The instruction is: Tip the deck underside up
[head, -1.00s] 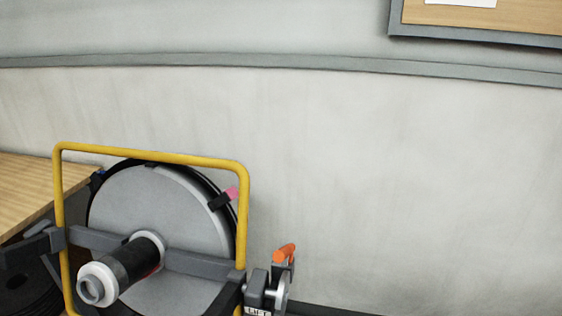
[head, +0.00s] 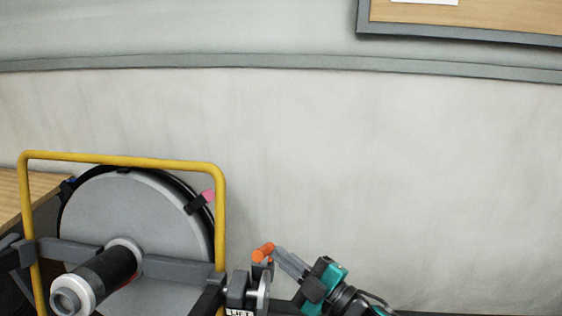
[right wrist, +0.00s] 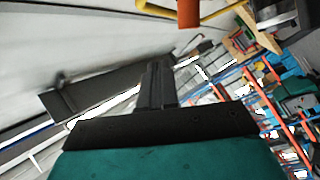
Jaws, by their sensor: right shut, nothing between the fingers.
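The deck (head: 150,220) is a round grey disc with a black rim, standing steeply tilted inside a yellow tube frame (head: 120,160). A black and white cylinder (head: 97,277) sticks out from its middle. At the right of the frame is a grey pivot unit labelled LIFT (head: 238,292) with an orange handle (head: 263,252). My right gripper (head: 280,254) is shut and empty, its tips close beside the orange handle; I cannot tell whether they touch. In the right wrist view the shut fingers (right wrist: 157,75) point toward the orange handle (right wrist: 188,14). My left gripper is out of view.
A wooden tabletop (head: 42,192) lies left, behind the frame. A pink tab (head: 207,195) sits on the deck's rim. The pale wall (head: 380,170) behind is bare below a framed board (head: 470,20). Shelving (right wrist: 258,100) shows in the right wrist view.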

